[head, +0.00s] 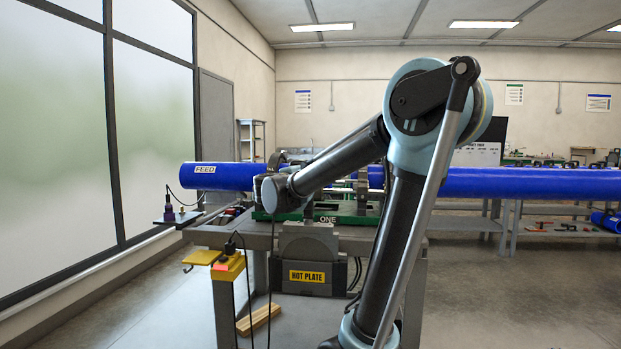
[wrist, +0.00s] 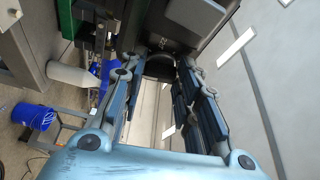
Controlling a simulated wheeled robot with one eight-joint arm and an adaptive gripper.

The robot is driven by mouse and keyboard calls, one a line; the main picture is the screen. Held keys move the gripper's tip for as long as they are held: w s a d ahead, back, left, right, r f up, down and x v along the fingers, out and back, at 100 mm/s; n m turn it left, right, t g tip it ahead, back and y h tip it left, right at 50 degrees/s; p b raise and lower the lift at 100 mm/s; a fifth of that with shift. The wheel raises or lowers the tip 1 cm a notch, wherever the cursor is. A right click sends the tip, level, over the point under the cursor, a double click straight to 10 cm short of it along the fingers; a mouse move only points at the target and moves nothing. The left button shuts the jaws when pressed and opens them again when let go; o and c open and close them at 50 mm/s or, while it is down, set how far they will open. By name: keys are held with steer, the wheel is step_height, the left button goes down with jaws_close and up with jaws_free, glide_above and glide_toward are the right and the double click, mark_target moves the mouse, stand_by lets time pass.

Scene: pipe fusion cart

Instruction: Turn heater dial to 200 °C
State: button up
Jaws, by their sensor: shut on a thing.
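My gripper (wrist: 157,66) shows in the wrist view with its two blue-grey fingers to either side of a dark rounded part, which looks like the heater dial (wrist: 160,68). The fingertips appear closed on it. The dial's scale and pointer are not visible, so I cannot read its setting. Behind it is a dark boxy housing (wrist: 201,18). In the head view my arm reaches left to the cart, and its own links hide the fingertips and the dial. The grey heater holder with the yellow "HOT PLATE" label (head: 307,276) stands at the cart's front.
A long blue pipe (head: 540,182) runs across behind my arm, with its "FEED" end (head: 216,176) at left. Wooden blocks (head: 258,319) lie below. Open floor (head: 510,300) lies at right.

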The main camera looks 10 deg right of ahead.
steer(key=shift+s+d+f, duration=0.1)
steer(key=shift+f, duration=0.05)
steer(key=o, duration=1)
steer(key=shift+c, duration=0.2)
steer(key=shift+o, duration=0.5)
steer(key=v, duration=1.1)
steer(key=shift+s+a, duration=0.2)
steer(key=shift+a, duration=0.15)
